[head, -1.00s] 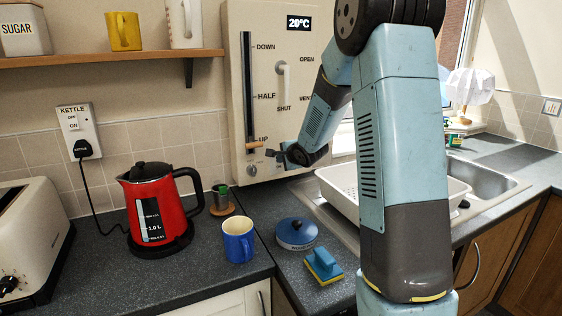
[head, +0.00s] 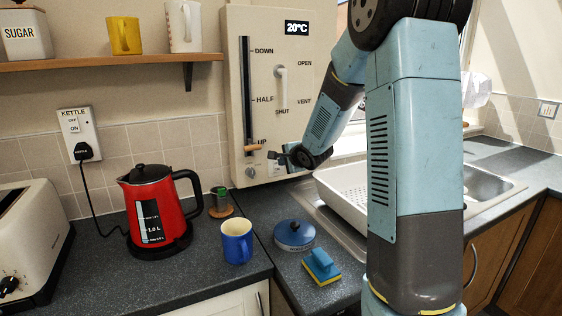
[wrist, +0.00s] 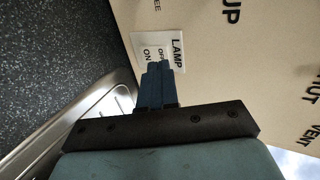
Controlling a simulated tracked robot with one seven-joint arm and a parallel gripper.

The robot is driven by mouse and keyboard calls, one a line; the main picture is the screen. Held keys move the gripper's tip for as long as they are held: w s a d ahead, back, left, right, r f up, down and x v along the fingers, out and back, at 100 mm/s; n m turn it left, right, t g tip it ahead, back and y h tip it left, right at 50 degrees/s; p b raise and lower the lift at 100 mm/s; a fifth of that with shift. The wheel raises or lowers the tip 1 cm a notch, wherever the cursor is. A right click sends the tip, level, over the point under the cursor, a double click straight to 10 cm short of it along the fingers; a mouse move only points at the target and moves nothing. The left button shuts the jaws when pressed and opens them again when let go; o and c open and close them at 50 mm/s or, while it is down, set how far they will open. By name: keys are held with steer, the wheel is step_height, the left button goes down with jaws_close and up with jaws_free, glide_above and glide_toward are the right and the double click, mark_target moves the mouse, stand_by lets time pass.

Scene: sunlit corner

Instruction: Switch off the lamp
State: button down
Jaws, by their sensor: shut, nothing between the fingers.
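The lamp's white shade (head: 478,88) is at the far right in the head view, partly hidden behind my arm; I cannot tell whether it is lit. In the wrist view a small white plate (wrist: 174,47) marked LAMP, OFF and ON sits on the cream panel. My gripper (wrist: 158,66) is shut and empty, with its fingertips over the lower part of this plate, hiding the rocker. I cannot tell whether they touch it. In the head view my gripper (head: 275,156) is at the panel's lower right.
The cream panel (head: 305,110) carries a slider with a wooden handle (head: 252,148) at UP, left of my gripper, and a grey knob (head: 251,172) below.

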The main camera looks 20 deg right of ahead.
steer(key=w+r+v, duration=0.1)
steer(key=v, duration=0.8)
steer(key=shift+s+r, duration=0.4)
steer(key=shift+r, duration=0.15)
steer(key=shift+d, duration=0.15)
steer(key=s+d+r+n+g+h, duration=0.1)
steer(key=s+r+n+h, duration=0.2)
steer(key=s, duration=0.4)
steer(key=s+r+n+g+h, duration=0.1)
steer(key=s+r+n+h, duration=0.15)
steer(key=s, duration=0.55)
steer(key=s+a+n+g+y, duration=0.1)
steer(key=s+n, duration=0.4)
steer(key=s, duration=0.5)
steer(key=s+a+f+n+g+y, duration=0.1)
steer(key=s+a+n+g+y, duration=0.1)
steer(key=s, duration=0.7)
steer(key=a+n+g, duration=0.1)
steer(key=a+n, duration=0.1)
steer(key=n, duration=0.1)
steer(key=shift+s+a+g, duration=0.3)
steer(key=shift+s+a, duration=0.05)
steer(key=shift+s, duration=0.05)
